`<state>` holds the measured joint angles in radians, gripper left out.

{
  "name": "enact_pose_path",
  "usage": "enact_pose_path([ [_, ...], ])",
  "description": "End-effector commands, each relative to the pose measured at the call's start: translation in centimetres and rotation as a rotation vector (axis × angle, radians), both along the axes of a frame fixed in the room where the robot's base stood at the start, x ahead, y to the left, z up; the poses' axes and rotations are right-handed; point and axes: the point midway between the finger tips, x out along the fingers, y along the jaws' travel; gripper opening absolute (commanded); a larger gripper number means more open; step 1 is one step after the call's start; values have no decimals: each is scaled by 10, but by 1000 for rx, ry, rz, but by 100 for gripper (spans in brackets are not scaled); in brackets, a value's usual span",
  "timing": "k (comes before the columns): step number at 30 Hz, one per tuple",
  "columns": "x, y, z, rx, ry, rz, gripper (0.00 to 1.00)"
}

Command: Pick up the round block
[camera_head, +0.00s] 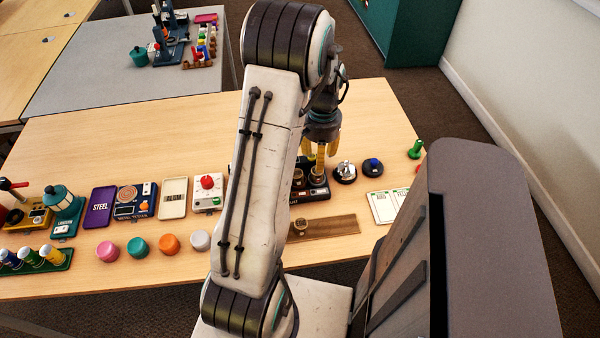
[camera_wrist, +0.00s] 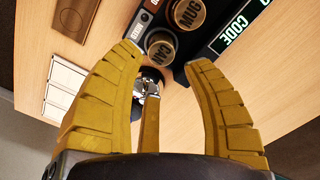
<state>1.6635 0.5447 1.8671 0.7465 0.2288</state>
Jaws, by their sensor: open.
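Two round brown blocks with lettered tops stand in a dark tray (camera_head: 320,196). In the wrist view one block (camera_wrist: 161,46) reads "CAN" and the other block (camera_wrist: 188,14) lies farther up the picture. I cannot tell which round piece the task names. My gripper (camera_head: 320,151) is open, with yellow fingers pointing down above the tray area. In the wrist view its fingers (camera_wrist: 163,58) are spread, and the "CAN" block shows between and beyond the tips, apart from them. My arm hides part of the tray in the head view.
A silver bell (camera_head: 345,172) and a blue-buttoned disc (camera_head: 373,167) stand right of the tray. A wooden board (camera_head: 338,226) lies in front. Pink (camera_head: 107,251), teal (camera_head: 138,247), orange (camera_head: 169,243) and white (camera_head: 200,240) round pieces line the front edge. The table's back is clear.

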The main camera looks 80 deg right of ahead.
Motion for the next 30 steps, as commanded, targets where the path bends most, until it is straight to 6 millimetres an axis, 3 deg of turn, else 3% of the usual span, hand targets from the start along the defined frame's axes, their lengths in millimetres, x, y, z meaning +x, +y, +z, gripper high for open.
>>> enact_pose_path([
  [8, 0, -3, -4, -16, 2, -72, 45],
  [30, 6, 2, -71, -14, 2, -79, 45],
])
